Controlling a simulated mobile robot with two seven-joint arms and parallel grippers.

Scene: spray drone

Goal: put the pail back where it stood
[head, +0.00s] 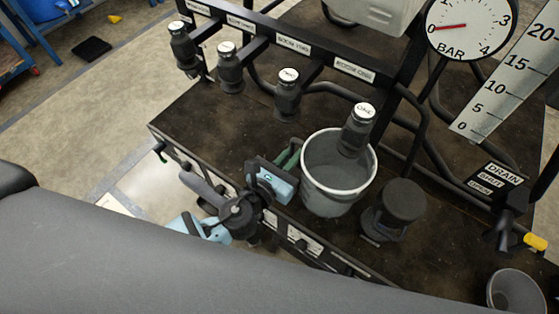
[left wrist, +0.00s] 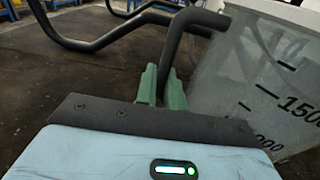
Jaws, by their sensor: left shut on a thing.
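The grey pail (head: 322,198) with a pale rim is upright over the dark bench, right of my left gripper (head: 290,155). In the left wrist view the pail (left wrist: 262,75) shows at right with volume marks. There the green fingers of my left gripper (left wrist: 161,88) are closed around a dark bar, seemingly the pail's handle (left wrist: 185,25). A black nozzle with a white cap (head: 360,120) hangs over the pail's far inner side. Whether the pail's base touches the bench is unclear. My right gripper is not in view.
More capped nozzles (head: 288,95) hang in a row along a labelled black rail. A black knob-like fitting (head: 400,205) stands close right of the pail. A grey cup (head: 515,292) is at lower right. A pressure gauge (head: 468,30) is behind. The bench's left part (head: 205,120) is clear.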

